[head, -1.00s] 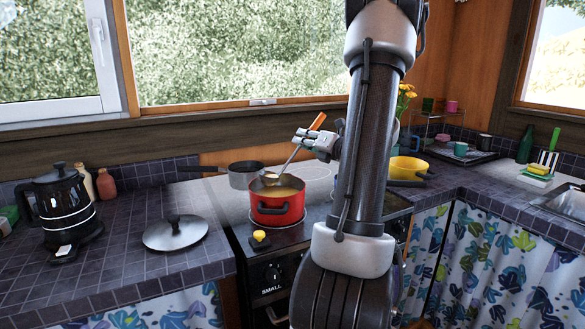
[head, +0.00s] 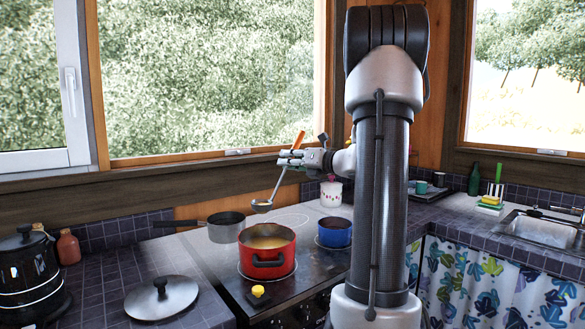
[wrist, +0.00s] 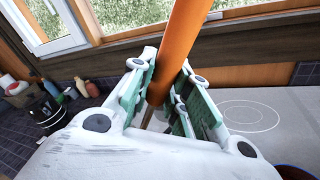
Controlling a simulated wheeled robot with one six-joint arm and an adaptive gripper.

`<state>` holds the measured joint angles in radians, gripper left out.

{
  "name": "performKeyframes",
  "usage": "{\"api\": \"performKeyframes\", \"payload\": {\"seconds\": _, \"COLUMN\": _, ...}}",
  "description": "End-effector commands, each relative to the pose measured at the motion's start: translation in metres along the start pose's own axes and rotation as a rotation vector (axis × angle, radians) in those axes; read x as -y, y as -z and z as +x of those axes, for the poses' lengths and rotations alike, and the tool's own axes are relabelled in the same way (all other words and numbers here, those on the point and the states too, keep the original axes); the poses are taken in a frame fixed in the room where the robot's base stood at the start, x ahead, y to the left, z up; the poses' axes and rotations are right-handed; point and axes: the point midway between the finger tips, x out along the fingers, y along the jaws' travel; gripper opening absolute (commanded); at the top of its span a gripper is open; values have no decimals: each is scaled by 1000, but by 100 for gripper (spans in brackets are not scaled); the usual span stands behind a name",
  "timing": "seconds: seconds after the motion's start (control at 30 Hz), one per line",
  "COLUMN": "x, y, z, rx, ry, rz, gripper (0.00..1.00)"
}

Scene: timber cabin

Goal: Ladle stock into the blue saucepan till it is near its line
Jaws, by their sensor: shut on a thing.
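My gripper (head: 291,158) is shut on the orange handle of the ladle (head: 276,188); the orange handle (wrist: 177,55) also shows between its jaws in the wrist view. The ladle's bowl hangs above the back of the red pot, clear of it, with something yellowish in it. The red pot (head: 266,262) holds yellow stock (head: 267,242) and stands on the front left of the stove. The blue saucepan (head: 334,235) stands to its right, close to my arm. Its inside looks dark; its line and any level cannot be made out. Only a sliver of blue rim shows in the wrist view.
A grey saucepan (head: 226,227) stands behind the red pot, its handle pointing left. A lid (head: 161,298) lies on the left counter near a black kettle (head: 28,275). A white crock (head: 331,194) stands behind the blue saucepan. The back right of the stove is bare.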

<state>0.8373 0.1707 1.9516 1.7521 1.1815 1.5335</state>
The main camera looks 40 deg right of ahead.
Motion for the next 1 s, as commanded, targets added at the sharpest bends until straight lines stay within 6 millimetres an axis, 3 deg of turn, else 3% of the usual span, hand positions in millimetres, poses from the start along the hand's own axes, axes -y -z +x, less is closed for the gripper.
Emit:
{"api": "performKeyframes", "payload": {"seconds": 0.17, "x": 6, "y": 2, "z": 0, "rx": -4, "ry": 19, "rz": -48, "gripper": 0}}
{"api": "performKeyframes", "payload": {"seconds": 0.37, "x": 10, "y": 20, "z": 2, "rx": -14, "ry": 28, "rz": -88, "gripper": 0}}
{"api": "performKeyframes", "payload": {"seconds": 1.0, "x": 26, "y": 112, "z": 16, "rx": -56, "ry": 65, "rz": -286, "gripper": 0}}
